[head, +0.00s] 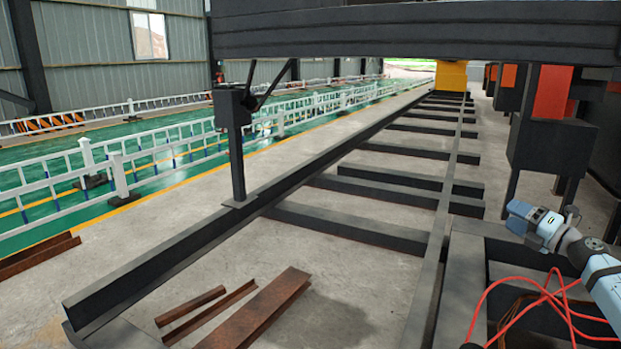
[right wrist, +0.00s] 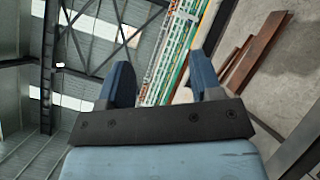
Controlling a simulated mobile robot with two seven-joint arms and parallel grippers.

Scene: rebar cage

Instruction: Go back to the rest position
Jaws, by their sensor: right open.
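My right gripper (head: 519,217) is at the right side of the head view, its arm coming in from the right edge. In the right wrist view, its two blue fingers (right wrist: 161,82) stand wide apart with nothing between them. It is above the dark steel frame and touches nothing that I can see. My left gripper does not show in either view.
Dark steel rails (head: 190,245) with cross beams (head: 345,228) run away from me. Rusty beams (head: 262,308) lie on the concrete. Red cables (head: 545,297) loop below my right arm. A dark overhead beam (head: 400,32) spans the top. White fences (head: 118,172) stand left.

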